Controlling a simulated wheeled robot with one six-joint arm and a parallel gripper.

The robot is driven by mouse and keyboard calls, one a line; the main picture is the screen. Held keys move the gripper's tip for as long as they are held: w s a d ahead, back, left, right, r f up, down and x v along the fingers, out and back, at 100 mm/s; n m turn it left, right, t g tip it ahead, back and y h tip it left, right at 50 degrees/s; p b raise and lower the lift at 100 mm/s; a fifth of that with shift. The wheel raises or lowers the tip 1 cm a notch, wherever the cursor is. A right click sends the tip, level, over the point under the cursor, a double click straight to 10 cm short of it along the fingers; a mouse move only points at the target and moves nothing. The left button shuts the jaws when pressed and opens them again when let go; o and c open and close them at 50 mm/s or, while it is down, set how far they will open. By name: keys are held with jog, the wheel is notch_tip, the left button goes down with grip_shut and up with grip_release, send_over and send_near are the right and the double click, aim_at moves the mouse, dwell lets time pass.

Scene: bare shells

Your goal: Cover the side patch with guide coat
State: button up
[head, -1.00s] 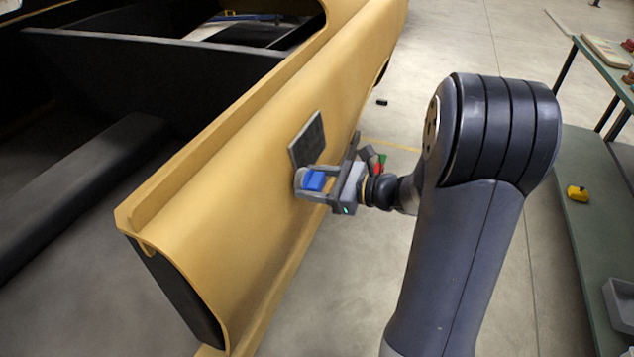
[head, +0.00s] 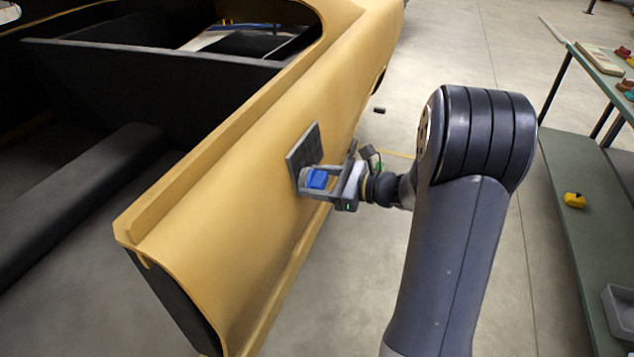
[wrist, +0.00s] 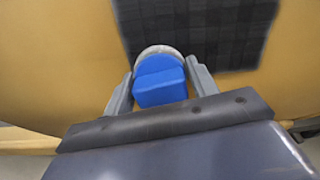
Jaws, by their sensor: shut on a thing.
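The side patch (head: 303,150) is a dark grey square on the tan outer side of the car shell (head: 250,130). In the wrist view the patch (wrist: 205,30) fills the upper middle and right and shows a faint grid of squares. My gripper (head: 312,184) is shut on a blue block-shaped applicator (head: 317,179) with a pale round pad. In the wrist view the blue applicator (wrist: 160,82) sits between both fingers, its pad at the patch's lower left edge. I cannot tell whether the pad touches the surface.
A green bench (head: 575,240) stands at the right with a yellow object (head: 574,200) and a grey tray (head: 620,310) on its lower shelf. Several small items lie on its upper top. A small black object (head: 379,110) lies on the floor beyond my gripper.

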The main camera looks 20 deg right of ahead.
jog(key=shift+s+a, duration=0.65)
jog(key=shift+s, duration=0.15)
jog(key=shift+s+a, duration=0.6)
jog(key=shift+s, duration=0.2)
jog(key=shift+p+v, duration=0.45)
jog(key=shift+v, duration=2.5)
jog(key=shift+d, duration=0.15)
jog(key=shift+p+v, duration=0.4)
jog(key=shift+v, duration=1)
